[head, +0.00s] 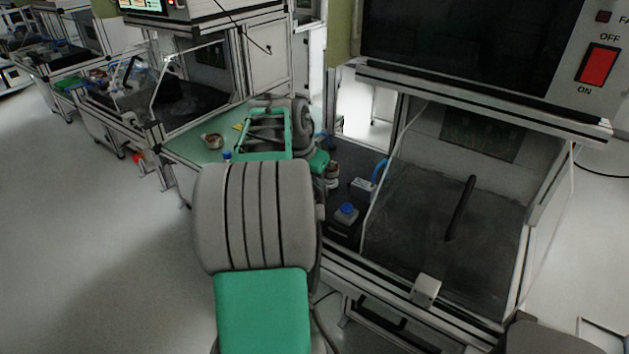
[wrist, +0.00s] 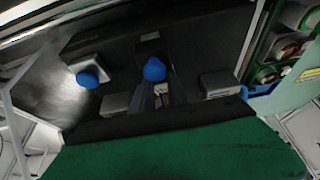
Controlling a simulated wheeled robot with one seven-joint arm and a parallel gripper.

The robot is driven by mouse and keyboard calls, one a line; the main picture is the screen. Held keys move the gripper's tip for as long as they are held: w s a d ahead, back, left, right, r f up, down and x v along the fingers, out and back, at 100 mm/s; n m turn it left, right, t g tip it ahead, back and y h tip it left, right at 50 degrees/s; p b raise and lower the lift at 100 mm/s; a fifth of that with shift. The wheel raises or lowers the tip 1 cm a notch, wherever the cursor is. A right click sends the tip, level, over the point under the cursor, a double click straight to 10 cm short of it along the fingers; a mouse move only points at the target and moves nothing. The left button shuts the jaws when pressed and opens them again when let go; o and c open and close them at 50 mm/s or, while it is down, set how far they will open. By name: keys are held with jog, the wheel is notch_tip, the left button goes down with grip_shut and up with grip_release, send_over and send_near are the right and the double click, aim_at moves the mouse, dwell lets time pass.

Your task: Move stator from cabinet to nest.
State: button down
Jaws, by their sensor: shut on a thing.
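My gripper (head: 331,171) hangs at the end of my arm, low over the dark bench beside the clear-walled station. It is shut on a small pale and copper-brown thing, seemingly the stator (head: 332,182), partly hidden by my wrist. In the wrist view my gripper (wrist: 165,101) shows between two grey blocks; the stator is small and unclear there. Close by stands a dark box with a blue top (head: 347,209); blue tops also show in the wrist view (wrist: 154,69). I cannot tell which part is the nest. The cabinet is not clearly identifiable.
A brown and white round part (head: 212,140) lies on the green tabletop (head: 185,150) at left. The clear station wall (head: 395,170) stands close right of my gripper. A grey box (head: 362,186) with a blue hose is near. Green trays of round parts (wrist: 283,50) show at right.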

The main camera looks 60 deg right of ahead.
jog(key=shift+a+f, duration=0.15)
jog(key=shift+f, duration=0.2)
jog(key=shift+a+f+b, duration=0.3)
jog(key=shift+f+b, duration=0.15)
jog(key=shift+f, duration=0.15)
jog(key=c, duration=1.2)
grip_release()
jog(key=r+p, duration=0.2)
jog(key=r, duration=0.1)
jog(key=r+p, duration=0.2)
jog(key=r, duration=0.1)
jog(key=w+r+p, duration=0.1)
jog(key=r+p, duration=0.2)
jog(key=shift+d, duration=0.15)
jog(key=w+a+r+n+t+p, duration=0.2)
jog(key=w+a+n, duration=0.4)
jog(key=w+a, duration=0.3)
jog(key=w+a+r+n+t+y+p, duration=0.1)
jog(key=w+a+r+n+p, duration=0.3)
jog(key=w+a, duration=0.5)
jog(key=a+n+t, duration=0.1)
jog(key=a, duration=0.7)
jog(key=shift+w+a+n+y+p, duration=0.25)
jog(key=shift+w+n+y+p, duration=0.05)
jog(key=shift+w+n, duration=0.1)
